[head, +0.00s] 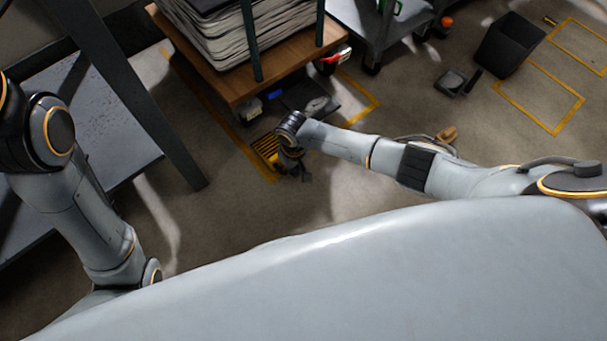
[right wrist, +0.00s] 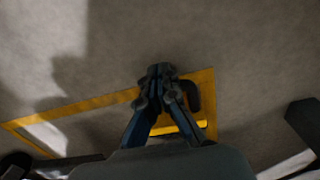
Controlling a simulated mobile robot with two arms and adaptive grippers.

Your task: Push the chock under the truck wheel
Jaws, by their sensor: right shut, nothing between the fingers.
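A yellow-and-black ribbed piece (head: 265,149), which looks like the chock, lies on the floor by the near corner of the loaded wooden truck (head: 290,62). My right gripper (head: 293,172) is low over the floor beside it, partly hidden by its own wrist; contact cannot be told. In the right wrist view the right gripper's fingers (right wrist: 160,72) are shut together with nothing between them. Yellow and a dark curved part (right wrist: 206,98) show behind them, partly covered. My left gripper is out of view.
Yellow tape (head: 545,125) marks rectangles on the floor. An orange-brown object (head: 447,133) lies beyond my right forearm. A black bin (head: 509,43) and a grey trolley (head: 372,30) stand at the back. A grey table (head: 75,120) is at left.

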